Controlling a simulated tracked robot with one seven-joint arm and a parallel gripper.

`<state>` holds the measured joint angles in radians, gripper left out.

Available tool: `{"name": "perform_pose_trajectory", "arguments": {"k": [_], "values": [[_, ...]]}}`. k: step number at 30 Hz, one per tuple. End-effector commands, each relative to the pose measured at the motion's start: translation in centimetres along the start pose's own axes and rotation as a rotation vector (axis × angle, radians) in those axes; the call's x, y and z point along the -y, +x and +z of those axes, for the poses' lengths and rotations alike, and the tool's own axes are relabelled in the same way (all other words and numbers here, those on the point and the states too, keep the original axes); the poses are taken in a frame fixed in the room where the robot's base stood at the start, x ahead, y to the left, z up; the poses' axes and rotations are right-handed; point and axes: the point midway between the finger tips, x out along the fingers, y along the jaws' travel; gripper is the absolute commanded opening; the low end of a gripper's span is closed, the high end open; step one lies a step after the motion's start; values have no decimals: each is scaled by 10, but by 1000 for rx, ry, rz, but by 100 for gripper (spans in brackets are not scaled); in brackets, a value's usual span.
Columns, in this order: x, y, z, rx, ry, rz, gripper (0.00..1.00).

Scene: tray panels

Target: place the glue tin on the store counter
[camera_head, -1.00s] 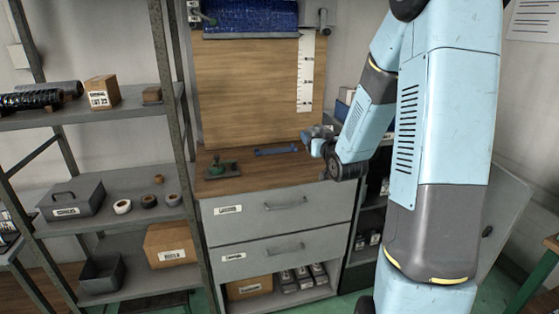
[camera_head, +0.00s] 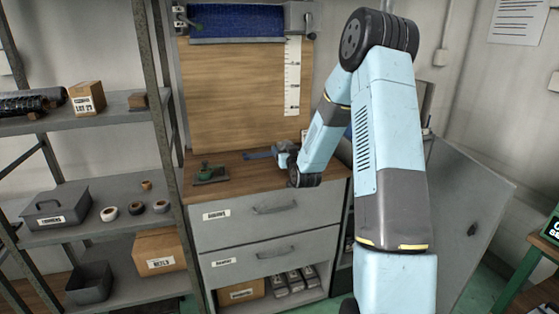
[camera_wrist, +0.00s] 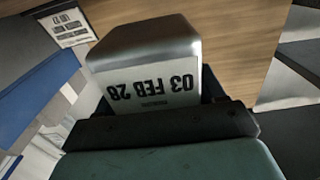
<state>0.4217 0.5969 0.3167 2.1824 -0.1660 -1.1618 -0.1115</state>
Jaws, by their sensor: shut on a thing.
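A grey metal tin (camera_wrist: 145,65) with a white label reading "03 FEB 28" shows upside down in the wrist view. My gripper (camera_wrist: 160,122) is shut on it; the label's small line is unreadable. In the head view my gripper (camera_head: 284,156) is at the right part of the wooden counter top (camera_head: 232,184), above or close over it. I cannot tell the height, and the tin is not clear there. The brown wood (camera_wrist: 235,35) shows beyond the tin in the wrist view.
A green tool on a dark plate (camera_head: 208,174) lies at the counter's left, and a blue bar (camera_head: 258,155) lies at the back, partly hidden by my gripper. Shelving (camera_head: 95,205) stands to the left. The counter's middle front is clear.

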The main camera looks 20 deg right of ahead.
Motion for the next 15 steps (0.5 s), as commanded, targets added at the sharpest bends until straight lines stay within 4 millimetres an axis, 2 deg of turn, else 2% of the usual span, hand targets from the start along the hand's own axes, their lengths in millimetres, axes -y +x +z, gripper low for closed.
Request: {"name": "perform_pose_trajectory", "arguments": {"k": [8,15], "values": [[2,9,11,-1,1,0,25],[2,9,38,1,1,0,25]]}}
